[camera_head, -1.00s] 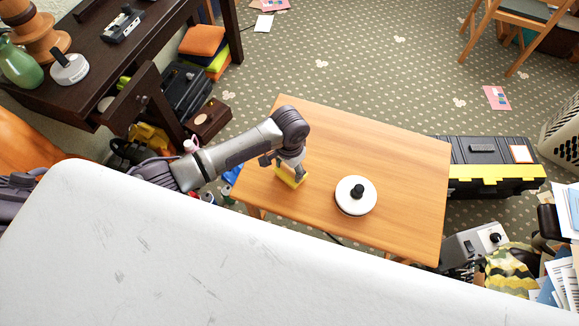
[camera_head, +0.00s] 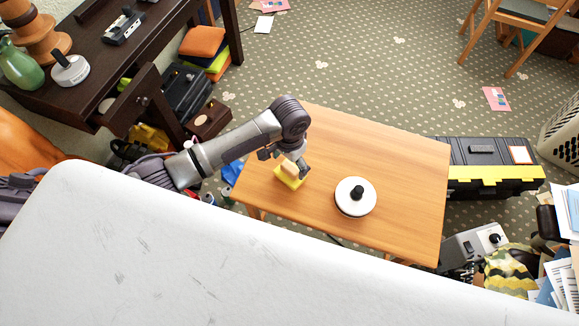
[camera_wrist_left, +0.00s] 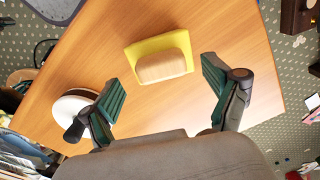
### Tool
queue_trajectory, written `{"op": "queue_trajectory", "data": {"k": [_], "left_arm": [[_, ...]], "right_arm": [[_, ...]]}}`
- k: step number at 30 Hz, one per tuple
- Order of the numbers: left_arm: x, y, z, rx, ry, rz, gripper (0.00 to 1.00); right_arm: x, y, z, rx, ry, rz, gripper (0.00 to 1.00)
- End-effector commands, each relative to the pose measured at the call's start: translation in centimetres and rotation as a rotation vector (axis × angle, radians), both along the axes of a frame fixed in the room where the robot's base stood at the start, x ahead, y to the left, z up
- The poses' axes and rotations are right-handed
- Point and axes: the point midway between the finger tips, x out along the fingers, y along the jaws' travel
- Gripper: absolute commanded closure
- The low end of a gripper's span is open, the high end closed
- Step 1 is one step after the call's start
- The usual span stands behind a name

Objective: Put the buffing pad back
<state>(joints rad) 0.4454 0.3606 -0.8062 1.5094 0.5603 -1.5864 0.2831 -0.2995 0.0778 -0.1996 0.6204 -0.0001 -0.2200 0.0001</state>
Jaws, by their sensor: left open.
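A tan rounded block (camera_wrist_left: 162,65) lies on a flat yellow square (camera_wrist_left: 135,55) on the wooden table. I take the two together for the buffing pad; the yellow square (camera_head: 287,183) and tan block (camera_head: 291,168) also show in the head view, near the table's left end. My left gripper (camera_head: 286,162) is just above and beside them. In the left wrist view my left gripper (camera_wrist_left: 162,88) has its green-padded fingers wide apart, with nothing between them. The block is ahead of the fingertips, clear of both. My right gripper is not in view.
A white disc with a black knob (camera_head: 355,197) stands on the wooden table (camera_head: 400,160), right of the gripper. A dark desk (camera_head: 95,75) is at the left. A black and yellow toolbox (camera_head: 490,165) lies beyond the table's right edge. A pale surface (camera_head: 150,250) fills the foreground.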

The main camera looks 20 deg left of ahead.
Motion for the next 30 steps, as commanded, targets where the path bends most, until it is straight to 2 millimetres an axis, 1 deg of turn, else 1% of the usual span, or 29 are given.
{"op": "queue_trajectory", "data": {"k": [1,6,9,12,17,30], "left_arm": [[0.1,0.0,1.4,-0.002,-0.005,-0.001,0.11],[0.1,0.0,4.9,-0.001,-0.003,-0.001,0.11],[0.1,0.0,6.5,-0.001,-0.004,0.001,0.11],[0.1,0.0,7.5,0.000,-0.001,0.001,0.11],[0.0,0.0,8.1,0.000,0.001,0.000,0.11],[0.0,0.0,8.1,0.000,0.000,0.001,0.11]], "right_arm": [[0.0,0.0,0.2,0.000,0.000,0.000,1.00],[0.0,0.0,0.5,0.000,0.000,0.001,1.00],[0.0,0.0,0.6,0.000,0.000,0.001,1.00],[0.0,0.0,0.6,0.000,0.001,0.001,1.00],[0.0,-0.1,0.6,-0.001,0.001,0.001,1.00],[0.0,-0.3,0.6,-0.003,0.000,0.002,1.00]]}}
